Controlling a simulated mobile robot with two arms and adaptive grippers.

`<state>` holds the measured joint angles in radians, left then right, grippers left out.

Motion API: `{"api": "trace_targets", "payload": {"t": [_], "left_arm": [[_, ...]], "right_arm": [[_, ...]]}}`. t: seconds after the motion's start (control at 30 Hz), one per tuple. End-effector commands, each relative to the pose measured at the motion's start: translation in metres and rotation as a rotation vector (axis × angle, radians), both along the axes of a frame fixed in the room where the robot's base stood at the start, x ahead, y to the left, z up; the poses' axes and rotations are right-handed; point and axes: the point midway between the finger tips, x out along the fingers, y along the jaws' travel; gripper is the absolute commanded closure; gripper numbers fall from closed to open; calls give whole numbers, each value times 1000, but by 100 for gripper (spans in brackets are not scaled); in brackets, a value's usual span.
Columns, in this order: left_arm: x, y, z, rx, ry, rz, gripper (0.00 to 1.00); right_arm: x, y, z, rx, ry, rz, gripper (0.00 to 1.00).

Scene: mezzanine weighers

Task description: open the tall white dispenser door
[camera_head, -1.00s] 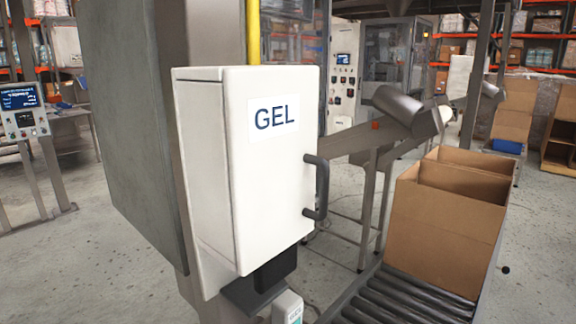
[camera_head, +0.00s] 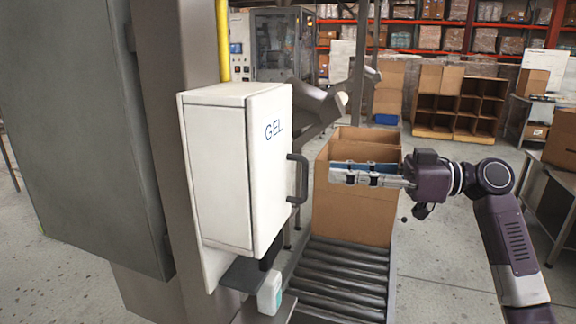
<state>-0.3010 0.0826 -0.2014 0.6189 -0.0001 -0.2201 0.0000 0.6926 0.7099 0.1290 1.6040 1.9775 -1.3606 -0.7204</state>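The tall white dispenser (camera_head: 220,170) is mounted on a grey post left of centre. Its door (camera_head: 270,165), marked GEL, is shut, with a dark bar handle (camera_head: 299,180) on its right edge. My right gripper (camera_head: 338,173) comes in from the right and points left toward the handle, with a gap between them. Its fingers show side-on in front of the cardboard box, so I cannot tell how far apart they are. Nothing shows held in it. My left gripper is not in view.
An open cardboard box (camera_head: 340,212) stands on a roller conveyor (camera_head: 342,280) behind my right gripper. A small white bottle (camera_head: 270,293) is below the dispenser. A yellow pipe (camera_head: 222,40) runs above it. A large grey panel (camera_head: 75,130) fills the left.

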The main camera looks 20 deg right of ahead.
Motion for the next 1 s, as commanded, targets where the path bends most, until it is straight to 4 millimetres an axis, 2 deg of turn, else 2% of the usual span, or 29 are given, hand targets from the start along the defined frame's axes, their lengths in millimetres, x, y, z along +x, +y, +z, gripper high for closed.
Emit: {"api": "trace_targets", "payload": {"t": [0.03,0.13,0.43,0.6,0.97,1.0], "left_arm": [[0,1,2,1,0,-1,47],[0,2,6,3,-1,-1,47],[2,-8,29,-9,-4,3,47],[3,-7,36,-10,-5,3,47],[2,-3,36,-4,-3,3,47],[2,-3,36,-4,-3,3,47]], "right_arm": [[-6,2,8,-5,-19,14,83],[-8,9,13,-7,-31,28,83],[10,52,15,-3,-26,27,83],[19,68,13,-3,-26,24,83],[21,74,10,-4,-25,22,83],[21,74,10,-4,-25,22,88]]}}
